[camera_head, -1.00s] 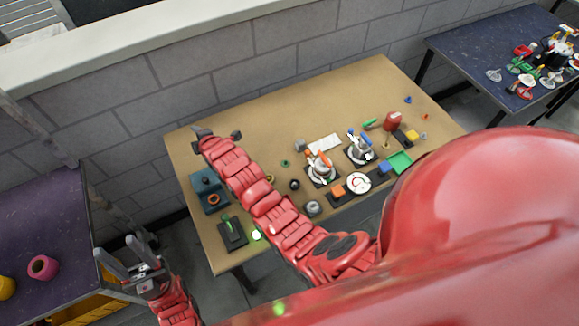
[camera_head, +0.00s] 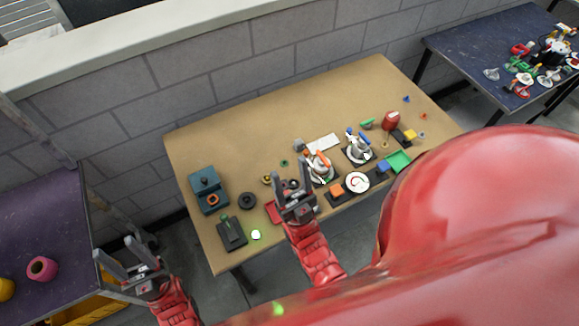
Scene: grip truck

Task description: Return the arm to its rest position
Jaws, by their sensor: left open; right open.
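My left gripper (camera_head: 122,257) is open and empty at the lower left, above the floor between the purple table and the brown table. My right gripper (camera_head: 293,193) is open, its fingers pointing up the picture, over the front edge of the brown table (camera_head: 230,145).
A purple table (camera_head: 40,230) stands left, a cluttered dark table (camera_head: 470,45) at the back right.

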